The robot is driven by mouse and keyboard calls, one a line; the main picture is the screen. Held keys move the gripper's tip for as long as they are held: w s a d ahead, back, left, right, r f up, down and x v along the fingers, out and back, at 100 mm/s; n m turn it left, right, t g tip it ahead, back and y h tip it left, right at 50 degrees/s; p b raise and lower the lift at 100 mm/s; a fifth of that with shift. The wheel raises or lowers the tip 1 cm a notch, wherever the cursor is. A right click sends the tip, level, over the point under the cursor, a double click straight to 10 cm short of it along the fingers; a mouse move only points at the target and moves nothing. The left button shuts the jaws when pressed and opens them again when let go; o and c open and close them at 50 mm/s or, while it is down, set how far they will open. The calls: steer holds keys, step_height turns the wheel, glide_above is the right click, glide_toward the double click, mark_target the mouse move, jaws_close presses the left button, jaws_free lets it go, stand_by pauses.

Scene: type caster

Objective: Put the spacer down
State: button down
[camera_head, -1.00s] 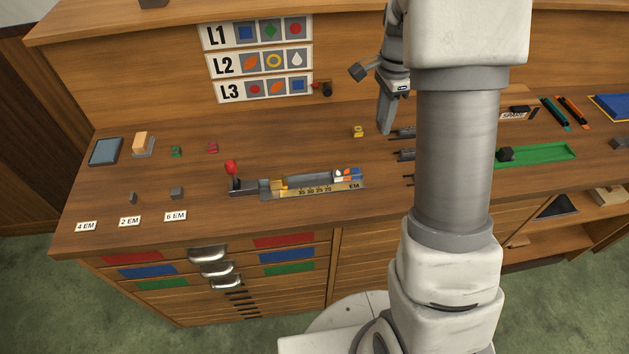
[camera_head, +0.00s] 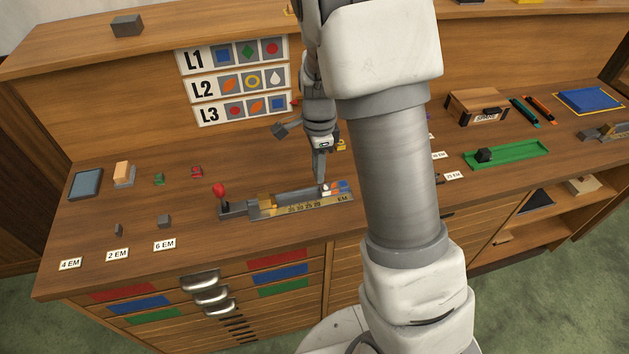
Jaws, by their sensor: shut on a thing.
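My gripper (camera_head: 319,179) points down at the right part of the composing stick (camera_head: 300,208), just beside the type blocks in it. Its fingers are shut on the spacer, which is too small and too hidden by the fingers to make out. The stick is a metal tray with a scale on its front wall and a red-knobbed lever (camera_head: 219,190) at its left end. A brass block (camera_head: 265,201) sits in its left part. Picture type blocks (camera_head: 342,187), white, orange and blue, stand at its right end. I cannot tell whether the fingertips touch them.
Grey spacers stand behind the 2 EM label (camera_head: 117,255) and the 6 EM label (camera_head: 164,244); the 4 EM label (camera_head: 70,264) has bare wood behind it. A yellow tile (camera_head: 341,145) lies behind my gripper. A green tray (camera_head: 508,154) is at right.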

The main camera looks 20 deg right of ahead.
mark_target(315, 196)
steer(key=shift+s+a+f, duration=0.15)
steer(key=shift+a+f, duration=0.25)
steer(key=shift+a, duration=0.05)
steer(key=shift+f, duration=1.9)
steer(key=shift+f+b, duration=0.45)
steer(key=shift+f, duration=0.15)
steer(key=c, duration=0.6)
jaws_free()
steer(key=shift+s+f, duration=0.1)
steer(key=shift+s, duration=0.05)
